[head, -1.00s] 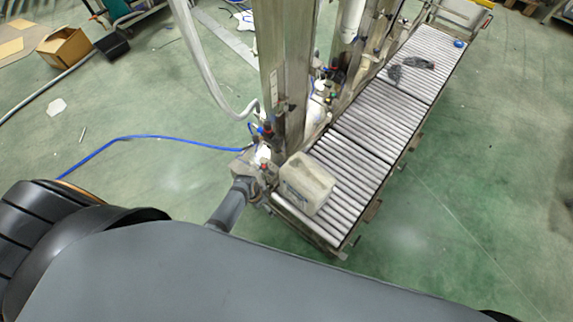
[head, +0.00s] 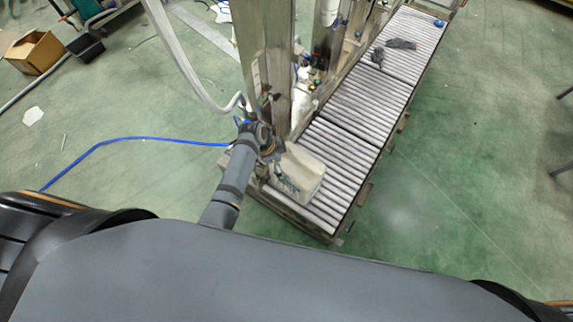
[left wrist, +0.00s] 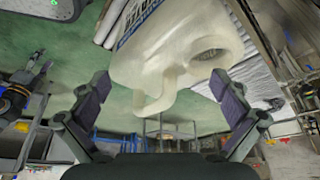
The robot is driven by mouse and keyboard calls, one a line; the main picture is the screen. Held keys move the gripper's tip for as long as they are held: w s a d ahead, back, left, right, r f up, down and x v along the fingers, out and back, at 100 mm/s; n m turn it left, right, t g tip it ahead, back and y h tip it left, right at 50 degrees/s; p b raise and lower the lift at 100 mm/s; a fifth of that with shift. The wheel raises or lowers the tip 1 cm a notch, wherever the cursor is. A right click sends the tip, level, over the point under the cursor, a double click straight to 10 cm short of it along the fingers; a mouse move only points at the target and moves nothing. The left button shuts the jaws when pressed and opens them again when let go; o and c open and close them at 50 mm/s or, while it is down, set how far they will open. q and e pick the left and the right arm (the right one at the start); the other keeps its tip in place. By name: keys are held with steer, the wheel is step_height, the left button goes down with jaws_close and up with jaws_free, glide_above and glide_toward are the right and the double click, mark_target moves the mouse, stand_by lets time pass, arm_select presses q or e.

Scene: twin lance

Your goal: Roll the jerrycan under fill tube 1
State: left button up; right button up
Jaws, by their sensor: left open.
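The pale, off-white jerrycan (head: 308,172) stands on the near end of the roller conveyor (head: 345,135). My left gripper (head: 279,170) is at its left side. In the left wrist view, the jerrycan (left wrist: 165,45) fills the upper middle, with its handle, round neck and some dark lettering showing. The left gripper (left wrist: 162,98) is open there, with its fingers spread to either side of the handle. I cannot tell whether they touch it. White tube-like parts (head: 330,12) show by the metal frame; I cannot tell which is fill tube 1.
The metal post (head: 265,60) and its fittings stand along the conveyor's left side, close to my left arm. Dark items (head: 401,43) and a blue cap-like thing (head: 438,22) lie farther up the rollers. The rollers between are clear. A blue hose (head: 130,139) lies on the floor.

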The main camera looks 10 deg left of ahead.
mark_target(290, 168)
arm_select(q)
steer(key=shift+x, duration=1.85)
steer(key=shift+c, duration=0.3)
